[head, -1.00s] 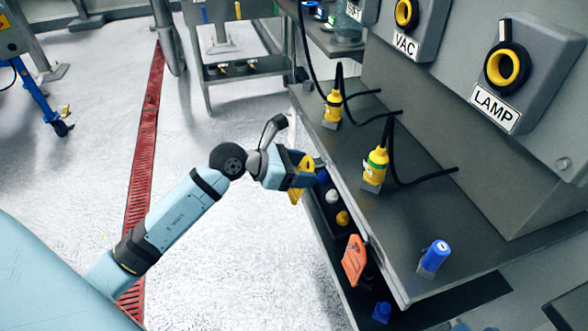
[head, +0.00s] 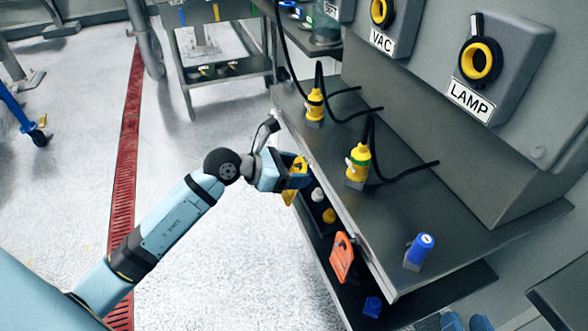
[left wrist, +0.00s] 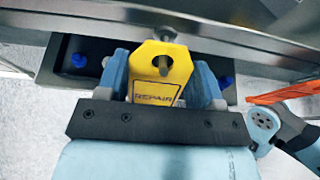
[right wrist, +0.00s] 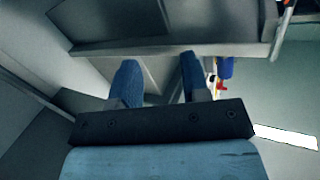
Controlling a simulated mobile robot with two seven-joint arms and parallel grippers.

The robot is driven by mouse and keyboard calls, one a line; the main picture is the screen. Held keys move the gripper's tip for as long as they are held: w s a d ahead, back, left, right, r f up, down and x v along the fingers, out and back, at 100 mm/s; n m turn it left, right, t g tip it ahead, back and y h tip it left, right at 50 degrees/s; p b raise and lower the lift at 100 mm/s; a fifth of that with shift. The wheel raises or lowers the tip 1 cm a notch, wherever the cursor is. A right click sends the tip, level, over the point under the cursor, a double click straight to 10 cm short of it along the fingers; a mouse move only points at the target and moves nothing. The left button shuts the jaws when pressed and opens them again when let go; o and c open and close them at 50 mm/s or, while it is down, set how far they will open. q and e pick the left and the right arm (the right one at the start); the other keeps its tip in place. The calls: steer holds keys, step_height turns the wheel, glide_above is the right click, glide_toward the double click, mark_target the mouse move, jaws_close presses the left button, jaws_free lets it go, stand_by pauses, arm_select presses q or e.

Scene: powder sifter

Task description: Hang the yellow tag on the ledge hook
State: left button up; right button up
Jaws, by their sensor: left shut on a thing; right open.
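My left gripper (head: 300,178) is shut on the yellow tag (head: 289,195) at the front edge of the ledge (head: 345,215). In the left wrist view the yellow tag (left wrist: 160,75) faces the camera, reads REPAIR and has a hole near its top. A small grey round-ended piece (left wrist: 167,34), perhaps the hook, shows just above the tag, close to the metal edge. I cannot tell whether it passes through the hole. My right gripper (right wrist: 160,80) is open and empty; its blue fingertips (head: 467,322) show at the bottom of the head view.
An orange tag (head: 341,257) hangs at the ledge front, nearer me. A dark tray or shelf below holds small white, yellow and blue pieces. A LAMP switch (head: 481,61) is behind.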

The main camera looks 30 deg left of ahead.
arm_select(q)
steer(key=o, duration=1)
